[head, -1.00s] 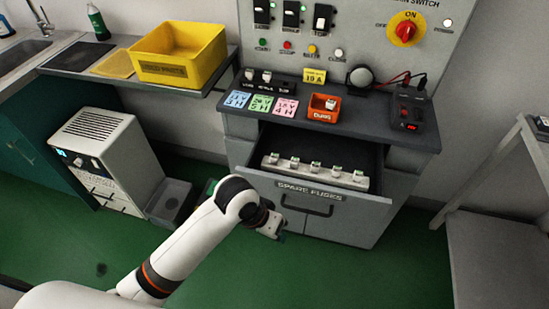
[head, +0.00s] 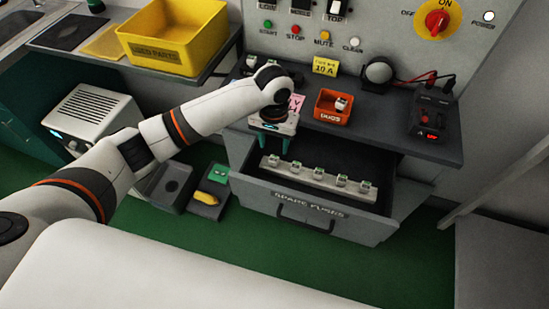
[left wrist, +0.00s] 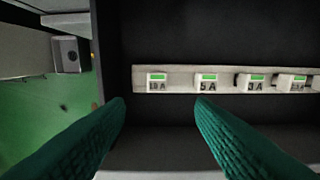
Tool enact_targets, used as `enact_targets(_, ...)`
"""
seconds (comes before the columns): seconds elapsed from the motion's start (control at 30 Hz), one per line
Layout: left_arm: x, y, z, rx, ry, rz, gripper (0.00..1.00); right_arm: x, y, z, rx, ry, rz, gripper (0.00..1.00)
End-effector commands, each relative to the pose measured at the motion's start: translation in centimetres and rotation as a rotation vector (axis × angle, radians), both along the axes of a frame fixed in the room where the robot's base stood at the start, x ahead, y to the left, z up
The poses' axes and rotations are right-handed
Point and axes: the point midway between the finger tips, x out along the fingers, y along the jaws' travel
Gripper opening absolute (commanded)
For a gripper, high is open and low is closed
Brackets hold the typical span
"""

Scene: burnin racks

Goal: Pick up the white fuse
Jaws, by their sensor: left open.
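Several white fuses with green tops stand in a row on a pale rack (head: 318,178) inside the open spare fuses drawer (head: 310,207). In the left wrist view their labels look like 10 A on the leftmost fuse (left wrist: 157,83), then 5 A (left wrist: 208,84) and 3 A (left wrist: 252,83); the label further right is unclear. My left gripper (head: 270,146) is open and empty above the left end of the drawer. In the left wrist view its green fingers (left wrist: 159,103) spread below the leftmost fuse, apart from it. Another white fuse (head: 341,103) sits in the orange duds bin (head: 330,116).
The dark counter (head: 400,138) with the duds bin and a red-lit meter (head: 431,118) overhangs the drawer's back. The drawer's front wall and handle stick out. A yellow used parts bin (head: 165,50) stands at the left. Dark trays (head: 205,205) lie on the green floor.

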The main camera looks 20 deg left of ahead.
Motion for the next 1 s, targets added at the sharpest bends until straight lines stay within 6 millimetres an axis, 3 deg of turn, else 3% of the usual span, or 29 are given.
enact_targets(0.07,0.0,0.0,-1.2,0.000,0.002,0.000,0.49,-1.1,0.0,0.0,-0.001,0.017,0.001,0.17)
enact_targets(0.17,0.0,0.0,-2.2,0.000,-0.001,-0.001,0.49,-1.3,0.0,0.1,-0.001,0.019,0.001,0.17)
enact_targets(0.4,0.3,0.2,-4.4,0.001,0.001,0.000,0.49,1.6,0.1,0.5,0.002,-0.024,0.001,0.17)
enact_targets(0.6,0.5,0.3,-7.2,0.000,0.000,-0.003,0.49,1.8,0.1,0.7,0.003,-0.028,0.001,0.17)
enact_targets(0.9,0.6,0.3,-7.8,0.000,-0.003,-0.003,0.49,0.7,0.1,0.6,0.001,-0.011,0.001,0.17)
enact_targets(1.0,0.6,0.3,-7.8,0.000,-0.003,-0.003,0.34,0.6,0.0,0.6,0.001,-0.009,0.001,0.17)
